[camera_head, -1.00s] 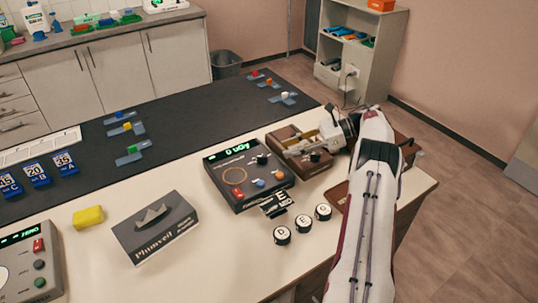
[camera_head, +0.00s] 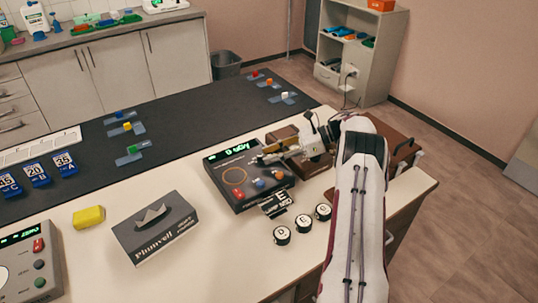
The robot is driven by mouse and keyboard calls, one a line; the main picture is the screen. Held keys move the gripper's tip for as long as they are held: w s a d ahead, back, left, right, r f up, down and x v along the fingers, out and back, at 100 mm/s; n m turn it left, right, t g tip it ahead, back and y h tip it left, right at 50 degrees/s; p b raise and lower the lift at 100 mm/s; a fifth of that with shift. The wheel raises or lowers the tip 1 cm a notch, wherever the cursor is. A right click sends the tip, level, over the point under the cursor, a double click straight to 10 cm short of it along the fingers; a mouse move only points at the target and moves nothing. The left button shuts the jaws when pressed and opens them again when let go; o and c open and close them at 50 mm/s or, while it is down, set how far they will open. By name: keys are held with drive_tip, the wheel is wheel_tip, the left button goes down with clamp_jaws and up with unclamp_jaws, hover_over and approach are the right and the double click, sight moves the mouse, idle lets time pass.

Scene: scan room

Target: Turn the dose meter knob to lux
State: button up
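The dose meter (camera_head: 226,182) is a dark box on the white tabletop. It has a lit green display (camera_head: 237,149), a ring mark on its face, and red, blue and orange controls along its front. The display text is too small to read surely. My gripper (camera_head: 262,159) reaches in from the right, with its fingertips at the upper right of the meter's face, where the black knob sits. The fingers cover the knob, and I cannot tell whether they touch or grip it.
A brown wooden box (camera_head: 318,164) stands right of the meter under my arm. Several round lettered pieces (camera_head: 303,223) and a small black sign (camera_head: 276,204) lie in front. A tissue box (camera_head: 150,228) and yellow block (camera_head: 89,217) are to the left.

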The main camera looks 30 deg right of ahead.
drive_tip(key=shift+w+a+f, duration=0.25)
drive_tip(key=shift+a, duration=0.2)
clamp_jaws()
